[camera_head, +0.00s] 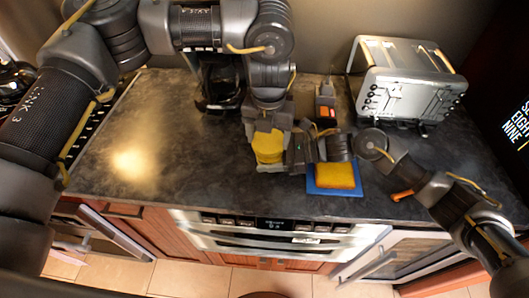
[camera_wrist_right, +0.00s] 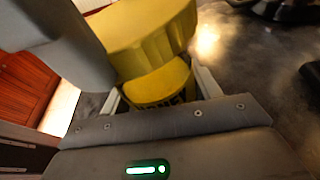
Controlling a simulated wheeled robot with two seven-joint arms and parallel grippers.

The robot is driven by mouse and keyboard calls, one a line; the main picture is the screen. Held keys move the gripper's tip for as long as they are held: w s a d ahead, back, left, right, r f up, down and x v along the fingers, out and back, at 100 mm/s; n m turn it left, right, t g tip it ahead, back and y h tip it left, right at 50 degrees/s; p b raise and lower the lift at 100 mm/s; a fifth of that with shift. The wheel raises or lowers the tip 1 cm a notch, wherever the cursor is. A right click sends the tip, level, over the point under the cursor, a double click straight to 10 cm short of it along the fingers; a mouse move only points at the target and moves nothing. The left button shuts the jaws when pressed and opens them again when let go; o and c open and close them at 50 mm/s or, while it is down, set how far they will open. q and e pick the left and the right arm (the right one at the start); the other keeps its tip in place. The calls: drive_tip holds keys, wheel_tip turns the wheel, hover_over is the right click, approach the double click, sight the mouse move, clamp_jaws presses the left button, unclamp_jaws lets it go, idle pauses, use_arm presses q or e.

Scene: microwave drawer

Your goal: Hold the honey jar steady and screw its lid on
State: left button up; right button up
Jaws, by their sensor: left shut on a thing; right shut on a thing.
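The yellow honey jar (camera_wrist_right: 160,84) shows in the right wrist view, with part of its dark lettering visible. My right gripper (camera_wrist_right: 158,98) is shut on it, one finger on each side. A larger yellow ribbed lid (camera_wrist_right: 150,38) is above the jar, with a grey finger of my left gripper against its left side. In the head view the yellow lid (camera_head: 269,148) is under my left gripper (camera_head: 268,132), which comes down from above and is shut on it. The jar is mostly hidden there. I cannot tell whether the lid touches the jar's rim.
A yellow sponge (camera_head: 338,176) lies on a blue mat (camera_head: 322,190) just right of the grippers. A silver toaster-like appliance (camera_head: 410,82) stands at the back right. An orange-handled item (camera_head: 402,195) lies near the front edge. The left part of the dark counter (camera_head: 165,125) is clear.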

use_arm(q)
drive_tip(key=o, duration=0.9)
drive_tip(key=shift+s+a+f, duration=0.1)
drive_tip(key=shift+s+f, duration=0.05)
drive_tip(key=shift+o, duration=0.5)
drive_tip(key=shift+r, duration=2.65)
